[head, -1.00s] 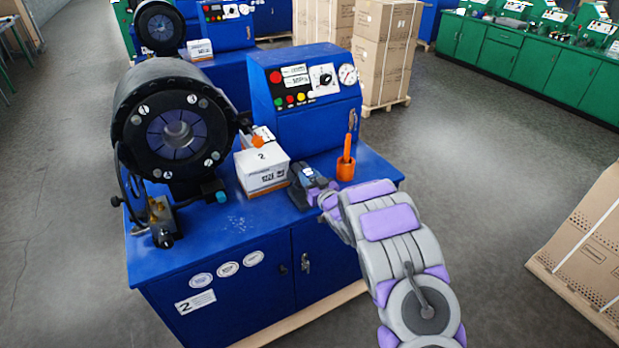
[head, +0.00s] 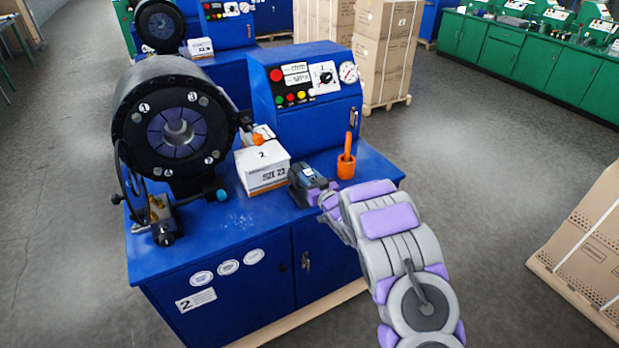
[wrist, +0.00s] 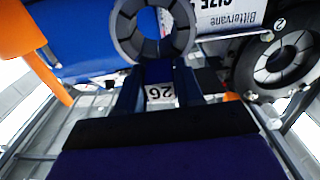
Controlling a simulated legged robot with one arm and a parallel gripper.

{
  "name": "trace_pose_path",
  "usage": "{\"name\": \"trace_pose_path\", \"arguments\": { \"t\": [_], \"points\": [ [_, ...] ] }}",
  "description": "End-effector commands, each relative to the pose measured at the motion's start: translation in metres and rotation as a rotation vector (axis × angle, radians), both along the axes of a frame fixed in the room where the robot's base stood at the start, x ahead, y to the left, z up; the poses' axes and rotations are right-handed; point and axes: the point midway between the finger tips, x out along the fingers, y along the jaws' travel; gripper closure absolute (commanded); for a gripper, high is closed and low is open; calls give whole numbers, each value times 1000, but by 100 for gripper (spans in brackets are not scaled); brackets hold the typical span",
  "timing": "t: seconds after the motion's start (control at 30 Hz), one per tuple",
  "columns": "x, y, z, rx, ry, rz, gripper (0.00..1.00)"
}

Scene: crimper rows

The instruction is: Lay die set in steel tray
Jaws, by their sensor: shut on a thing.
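The die set (wrist: 125,37) is a dark grey segmented ring at the top of the wrist view. My gripper (wrist: 160,78) is shut on it, with a white tag reading 26 between the two dark fingers. In the head view my gripper (head: 306,183) is over the right part of the blue bench top, between a white box and an orange cup. The die set is hard to tell from my gripper there. I cannot make out a steel tray in either view.
The white box (head: 262,169) stands left of my gripper and the orange cup (head: 346,167) right of it. The black crimper head (head: 125,130) and blue control cabinet (head: 300,125) stand on the bench (head: 235,235). The front middle of the bench top is clear.

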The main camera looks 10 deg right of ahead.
Motion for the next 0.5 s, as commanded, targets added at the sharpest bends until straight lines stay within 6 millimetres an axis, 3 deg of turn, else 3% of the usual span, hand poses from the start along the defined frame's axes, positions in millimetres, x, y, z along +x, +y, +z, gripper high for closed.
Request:
{"name": "trace_pose_path", "arguments": {
  "t": [0.5],
  "points": [
    [1, 0, -6, 2, -8, 0, 100]
  ]
}}
